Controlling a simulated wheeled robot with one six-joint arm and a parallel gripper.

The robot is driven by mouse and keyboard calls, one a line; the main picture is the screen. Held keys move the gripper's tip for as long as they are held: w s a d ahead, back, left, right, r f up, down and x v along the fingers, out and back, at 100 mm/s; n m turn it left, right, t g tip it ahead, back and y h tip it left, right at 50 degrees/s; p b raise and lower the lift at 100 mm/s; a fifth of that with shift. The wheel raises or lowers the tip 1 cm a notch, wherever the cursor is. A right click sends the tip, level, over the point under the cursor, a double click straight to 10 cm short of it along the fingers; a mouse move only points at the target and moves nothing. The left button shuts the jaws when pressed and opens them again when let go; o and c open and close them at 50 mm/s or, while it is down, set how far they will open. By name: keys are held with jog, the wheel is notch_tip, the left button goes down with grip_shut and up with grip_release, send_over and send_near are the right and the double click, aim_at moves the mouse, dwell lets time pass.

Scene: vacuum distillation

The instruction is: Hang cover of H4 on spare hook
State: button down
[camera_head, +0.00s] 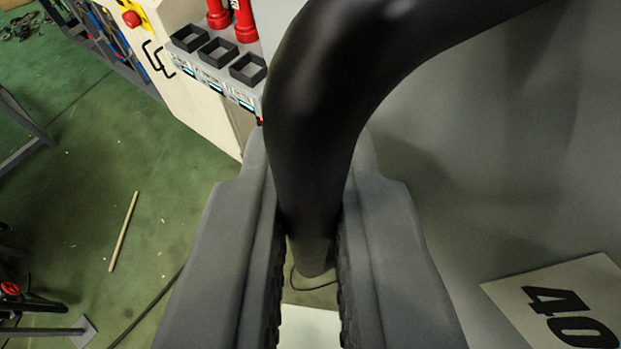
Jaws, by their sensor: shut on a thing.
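A thick black curved handle (318,85) fills the upper middle of the view and bends away to the upper right. My gripper (311,185) is shut on it, with one grey finger on each side of the handle. A grey surface (480,150) lies to the right, behind the handle. I cannot tell whether it is the cover of H4, as no H4 mark shows. No hook can be made out.
A pale cabinet (195,75) with a red button (131,19), black square holders (218,52) and red cylinders (244,22) stands at the upper left. The green floor (165,215) at left is mostly open, with a thin stick (123,232) and a dark cable (150,305) on it.

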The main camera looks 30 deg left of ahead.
jog(key=s+a, duration=0.5)
jog(key=s, duration=0.7)
dwell(1.1)
jog(key=shift+a, duration=0.1)
dwell(1.4)
